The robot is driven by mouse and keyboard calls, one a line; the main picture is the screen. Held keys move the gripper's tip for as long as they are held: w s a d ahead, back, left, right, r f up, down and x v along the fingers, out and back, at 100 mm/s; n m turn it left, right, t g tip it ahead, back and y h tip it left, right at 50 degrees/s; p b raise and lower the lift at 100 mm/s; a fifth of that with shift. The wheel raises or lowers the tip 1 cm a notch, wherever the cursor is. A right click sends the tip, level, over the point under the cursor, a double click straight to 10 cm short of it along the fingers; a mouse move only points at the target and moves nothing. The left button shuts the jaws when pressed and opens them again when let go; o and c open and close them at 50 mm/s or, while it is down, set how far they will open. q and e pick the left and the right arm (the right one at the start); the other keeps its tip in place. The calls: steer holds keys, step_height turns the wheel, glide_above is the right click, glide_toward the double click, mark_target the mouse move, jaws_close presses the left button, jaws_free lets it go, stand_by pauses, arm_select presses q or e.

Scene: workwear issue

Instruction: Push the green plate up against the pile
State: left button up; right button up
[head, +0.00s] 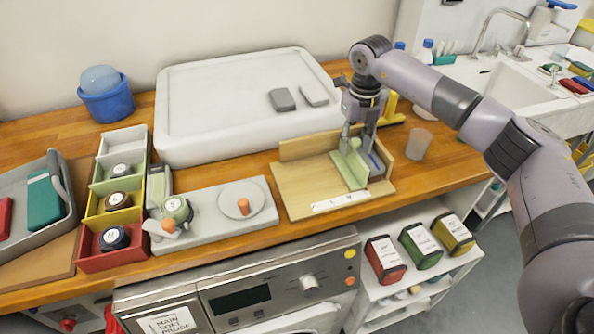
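The green plate (348,169) is pale green and stands upright in a shallow wooden tray (302,190), near its right side. Just right of it is a small pile (377,165) with a blue-grey face, between the plate and the tray's right wall. The pile is partly hidden, and I cannot tell whether the plate touches it. My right gripper (358,146) points down at the top of the green plate. Its fingers overlap the plate's upper part, so I cannot tell whether they are closed on it. My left gripper is not in view.
The wooden tray has raised back and right walls and a white label strip (341,202) in front. A translucent cup (418,144) stands to its right. A grey board with a white disc (242,199) lies to its left. A large white bin lid (225,105) is behind.

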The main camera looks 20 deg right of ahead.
step_height(320, 180, up, 8)
steer(key=p, duration=0.5)
steer(key=shift+p, duration=0.3)
stand_by(0.3)
